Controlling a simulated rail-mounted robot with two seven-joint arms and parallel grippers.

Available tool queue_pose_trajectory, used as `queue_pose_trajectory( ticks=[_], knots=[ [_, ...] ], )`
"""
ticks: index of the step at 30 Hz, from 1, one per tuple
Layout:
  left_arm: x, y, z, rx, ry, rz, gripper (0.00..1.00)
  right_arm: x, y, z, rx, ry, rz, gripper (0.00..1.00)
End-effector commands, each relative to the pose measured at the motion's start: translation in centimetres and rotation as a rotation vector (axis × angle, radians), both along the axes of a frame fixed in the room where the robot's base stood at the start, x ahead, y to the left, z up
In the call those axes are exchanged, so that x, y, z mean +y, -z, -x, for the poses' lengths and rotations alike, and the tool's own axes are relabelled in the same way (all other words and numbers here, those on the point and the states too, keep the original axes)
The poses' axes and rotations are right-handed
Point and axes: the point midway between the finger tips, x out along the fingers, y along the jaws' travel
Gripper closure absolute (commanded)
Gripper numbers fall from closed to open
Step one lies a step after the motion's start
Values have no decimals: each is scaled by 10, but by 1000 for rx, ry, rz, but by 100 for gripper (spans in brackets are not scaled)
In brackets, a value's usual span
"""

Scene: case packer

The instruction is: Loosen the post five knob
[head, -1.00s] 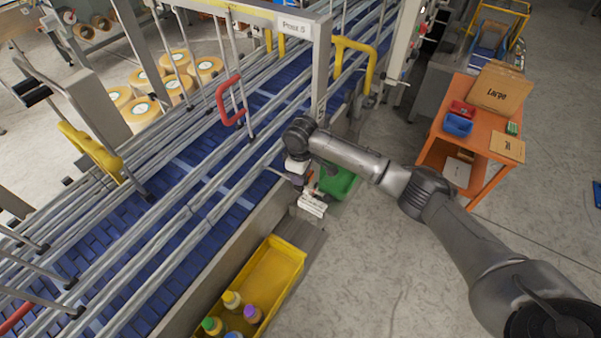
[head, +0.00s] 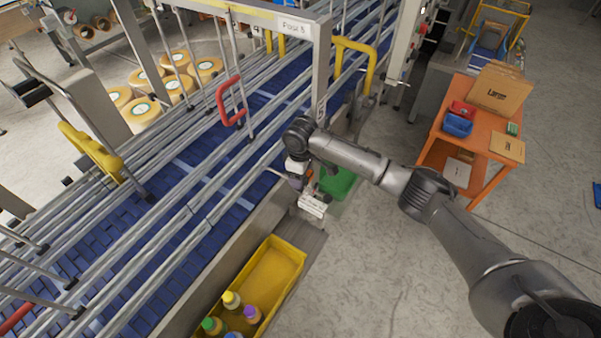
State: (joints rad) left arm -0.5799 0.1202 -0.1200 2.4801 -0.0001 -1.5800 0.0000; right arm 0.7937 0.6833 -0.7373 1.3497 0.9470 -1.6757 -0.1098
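The post five frame has an upright grey post (head: 321,65) and a white label reading "Post 5" (head: 293,26) at the top. It stands over the blue conveyor. My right arm comes in from the right, and its wrist is beside the lower part of this post. My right gripper (head: 297,183) points down at the near edge of the conveyor, below the post. Its fingers are small and partly covered by the wrist, so their opening cannot be made out. No knob can be told apart there. My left gripper is not in view.
A yellow bin (head: 272,283) with several bottles stands beside the conveyor (head: 150,215). A green bin (head: 338,183) is partly behind my arm. Metal guide rails run along the belt. An orange cart (head: 478,150) with boxes stands at right. The floor between is clear.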

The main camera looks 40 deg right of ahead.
Motion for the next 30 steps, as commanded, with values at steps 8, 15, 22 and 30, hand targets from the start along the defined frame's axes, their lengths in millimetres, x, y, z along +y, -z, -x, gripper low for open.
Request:
queue_pose_trajectory(
  ticks=[8,15,22,30],
  knots=[
    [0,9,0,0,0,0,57,0,-21,-1,-4,0,-1,33],
    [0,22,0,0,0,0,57,0,-69,-1,-5,0,-1,33],
    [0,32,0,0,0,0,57,0,-109,0,-4,0,0,33],
    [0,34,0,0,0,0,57,0,-135,0,-2,1,0,33]
  ],
)
